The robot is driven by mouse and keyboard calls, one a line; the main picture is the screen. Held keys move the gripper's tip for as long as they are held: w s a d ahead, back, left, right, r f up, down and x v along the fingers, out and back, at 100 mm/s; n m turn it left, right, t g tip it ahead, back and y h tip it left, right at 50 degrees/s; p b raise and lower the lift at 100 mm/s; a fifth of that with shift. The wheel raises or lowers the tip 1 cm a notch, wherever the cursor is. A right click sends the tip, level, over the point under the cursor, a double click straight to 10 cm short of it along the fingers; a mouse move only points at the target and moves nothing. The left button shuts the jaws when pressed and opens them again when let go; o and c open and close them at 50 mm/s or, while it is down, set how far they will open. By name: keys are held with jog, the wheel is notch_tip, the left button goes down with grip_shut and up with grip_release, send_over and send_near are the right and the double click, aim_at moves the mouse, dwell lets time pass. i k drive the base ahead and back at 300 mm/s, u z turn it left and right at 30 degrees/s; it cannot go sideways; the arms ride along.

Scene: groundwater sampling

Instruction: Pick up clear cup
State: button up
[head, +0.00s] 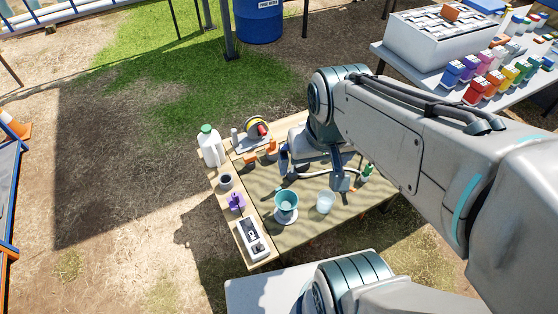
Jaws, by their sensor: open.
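The clear cup (325,202) stands upright on the small work table (253,207), near its front edge. My gripper (313,172) is open above the table, just behind the clear cup in the picture. It looks empty, and the cup is not between its fingers. One finger shows at the left and a larger one at the right, close to the cup's upper edge. The exact height of the fingers above the table cannot be told.
A teal cup on a white base (286,203) stands just left of the clear cup. A meter (252,239), a purple item (236,202), a dark cup (226,180) and a white jug (210,146) line the left side. A green-topped bottle (367,172) stands right.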

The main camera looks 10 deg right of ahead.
aim_at(326, 200)
jog(key=u, duration=3.6)
jog(key=k, duration=1.4)
jog(key=z, duration=1.45)
